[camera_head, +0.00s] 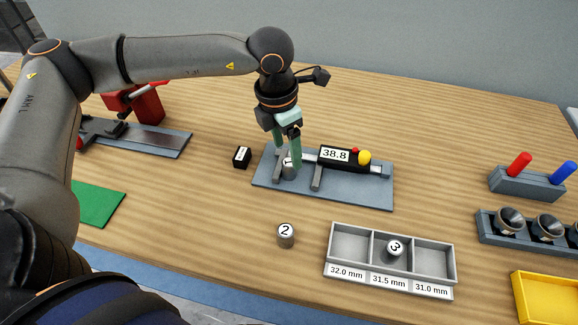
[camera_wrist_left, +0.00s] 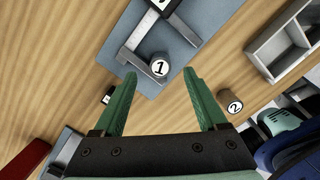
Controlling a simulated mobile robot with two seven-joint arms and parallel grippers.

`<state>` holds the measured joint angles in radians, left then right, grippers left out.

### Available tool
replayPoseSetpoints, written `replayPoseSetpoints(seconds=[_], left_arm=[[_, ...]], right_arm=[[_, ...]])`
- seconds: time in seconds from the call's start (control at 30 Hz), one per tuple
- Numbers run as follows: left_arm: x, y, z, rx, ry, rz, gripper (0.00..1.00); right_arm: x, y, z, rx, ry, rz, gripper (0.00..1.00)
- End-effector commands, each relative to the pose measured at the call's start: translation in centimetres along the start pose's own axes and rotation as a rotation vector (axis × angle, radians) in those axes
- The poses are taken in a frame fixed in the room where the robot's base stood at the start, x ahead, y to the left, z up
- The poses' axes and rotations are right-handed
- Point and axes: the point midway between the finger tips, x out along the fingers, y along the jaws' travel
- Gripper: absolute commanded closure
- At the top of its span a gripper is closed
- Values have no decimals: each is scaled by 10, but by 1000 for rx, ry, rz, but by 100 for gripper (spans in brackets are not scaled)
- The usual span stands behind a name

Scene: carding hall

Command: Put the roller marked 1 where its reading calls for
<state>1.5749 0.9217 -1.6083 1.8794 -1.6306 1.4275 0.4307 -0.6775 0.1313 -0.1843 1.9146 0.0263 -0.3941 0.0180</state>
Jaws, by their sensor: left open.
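Roller 1 (camera_head: 289,170), a short grey cylinder with a white top marked 1, stands upright on the blue-grey plate (camera_head: 350,195) of a measuring gauge, beside the gauge's jaws. The gauge display (camera_head: 335,154) reads 38.8. I cannot tell whether both jaws touch the roller. My left gripper (camera_head: 288,160) is open, its green fingers pointing down at roller 1. In the left wrist view roller 1 (camera_wrist_left: 160,67) shows just beyond and between the fingertips (camera_wrist_left: 160,77). A grey tray (camera_head: 327,262) has three compartments labelled 32.0 mm, 31.5 mm and 31.0 mm. My right gripper is not visible.
Roller 3 (camera_head: 394,251) stands in the middle, 31.5 mm compartment; the outer two are empty. Roller 2 (camera_head: 285,237) stands on the table left of the tray. A small black block (camera_head: 242,157) is left of the gauge. Cup rack (camera_head: 525,235) and yellow tray (camera_head: 545,300) lie right.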

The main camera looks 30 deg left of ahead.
Motion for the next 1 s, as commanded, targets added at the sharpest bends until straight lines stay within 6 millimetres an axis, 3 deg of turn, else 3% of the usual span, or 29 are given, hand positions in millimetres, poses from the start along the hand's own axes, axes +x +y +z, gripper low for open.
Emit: replayPoseSetpoints(seconds=[0.23, 0.53, 1.0], left_arm=[[34, 0, -2, -2, 2, -2, 25], [40, 0, -2, -2, 1, -2, 26], [39, 0, -2, -2, 1, -2, 79]], right_arm=[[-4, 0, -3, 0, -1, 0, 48], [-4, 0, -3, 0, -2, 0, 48], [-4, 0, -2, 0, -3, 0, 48]])
